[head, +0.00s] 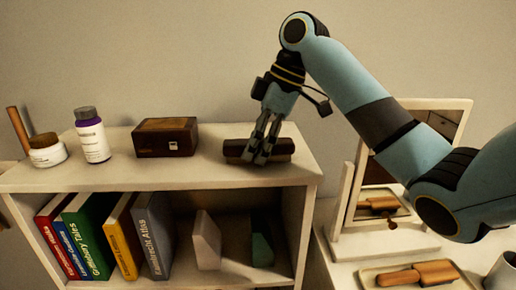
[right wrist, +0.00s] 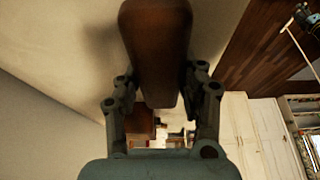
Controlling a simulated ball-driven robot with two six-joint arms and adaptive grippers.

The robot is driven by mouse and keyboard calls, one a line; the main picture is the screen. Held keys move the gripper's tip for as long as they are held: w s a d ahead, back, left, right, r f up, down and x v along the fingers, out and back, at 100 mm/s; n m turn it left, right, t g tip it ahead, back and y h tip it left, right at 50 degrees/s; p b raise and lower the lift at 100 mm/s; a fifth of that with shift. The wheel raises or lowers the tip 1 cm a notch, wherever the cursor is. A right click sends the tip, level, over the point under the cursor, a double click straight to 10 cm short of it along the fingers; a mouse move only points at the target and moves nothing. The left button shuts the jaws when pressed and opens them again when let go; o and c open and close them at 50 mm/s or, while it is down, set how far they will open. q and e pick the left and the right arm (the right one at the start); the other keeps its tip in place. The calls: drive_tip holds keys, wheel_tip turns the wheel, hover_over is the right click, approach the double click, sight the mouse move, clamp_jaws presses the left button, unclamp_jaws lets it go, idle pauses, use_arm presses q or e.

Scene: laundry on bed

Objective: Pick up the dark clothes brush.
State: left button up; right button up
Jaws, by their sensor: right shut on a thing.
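The dark clothes brush (head: 284,147) is at the right part of the white shelf's top, lying level with its long side across the picture. My right gripper (head: 262,156) reaches down from above with its fingers around the brush's middle and is shut on it. In the right wrist view the brush (right wrist: 155,45) shows as a brown block between the two fingers (right wrist: 158,105). I cannot tell whether the brush touches the shelf top or is just above it. My left gripper is not in view.
A dark wooden box (head: 165,138), a white bottle (head: 92,140) and a jar (head: 47,152) stand left on the shelf top (head: 210,176). At right are a mirror (head: 440,120), a lighter brush (head: 418,274) on a tray and a cup (head: 502,273).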

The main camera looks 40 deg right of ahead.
drive_tip(key=shift+r, duration=0.5)
wheel_tip(320, 180, up, 3)
drive_tip(key=shift+w+f, duration=0.1)
drive_tip(key=s+d+r+b, duration=0.2)
drive_tip(key=s+d+r, duration=0.2)
drive_tip(key=d+r, duration=0.3)
drive_tip(key=shift+d+b, duration=0.4)
drive_tip(key=shift+d, duration=1.65)
drive_tip(key=shift+r, duration=0.1)
